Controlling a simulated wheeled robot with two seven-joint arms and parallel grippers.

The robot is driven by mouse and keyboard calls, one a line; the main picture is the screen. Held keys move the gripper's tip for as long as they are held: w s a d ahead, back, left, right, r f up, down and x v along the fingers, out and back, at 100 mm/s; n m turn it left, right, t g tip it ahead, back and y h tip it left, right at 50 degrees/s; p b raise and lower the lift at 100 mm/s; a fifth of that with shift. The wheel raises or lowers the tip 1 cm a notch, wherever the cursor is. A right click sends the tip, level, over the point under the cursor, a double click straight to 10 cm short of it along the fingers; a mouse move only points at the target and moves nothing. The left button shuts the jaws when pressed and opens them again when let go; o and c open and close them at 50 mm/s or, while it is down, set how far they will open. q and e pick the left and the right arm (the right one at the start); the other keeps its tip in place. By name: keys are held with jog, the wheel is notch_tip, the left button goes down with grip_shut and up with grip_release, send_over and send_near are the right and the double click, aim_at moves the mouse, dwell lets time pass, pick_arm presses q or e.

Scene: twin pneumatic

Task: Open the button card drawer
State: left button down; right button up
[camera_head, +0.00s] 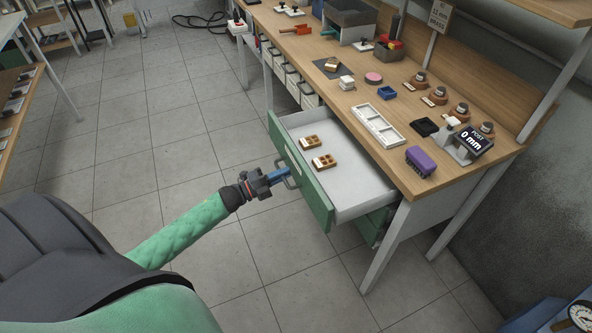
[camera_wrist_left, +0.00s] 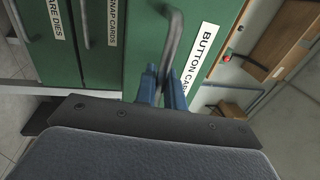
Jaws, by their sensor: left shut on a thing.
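The button card drawer (camera_head: 304,172) has a green front and stands pulled well out from under the workbench, showing its pale interior. My right gripper is not in view.
Another green drawer (camera_head: 374,225) sits below the open one. The tiled floor in front is clear.

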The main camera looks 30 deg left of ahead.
pick_arm(q)
jog(key=shift+v, duration=0.8)
jog(key=shift+r, duration=0.1)
jog(key=c, duration=1.6)
grip_release()
jog(key=shift+c, duration=0.2)
jog(key=shift+s, duration=0.1)
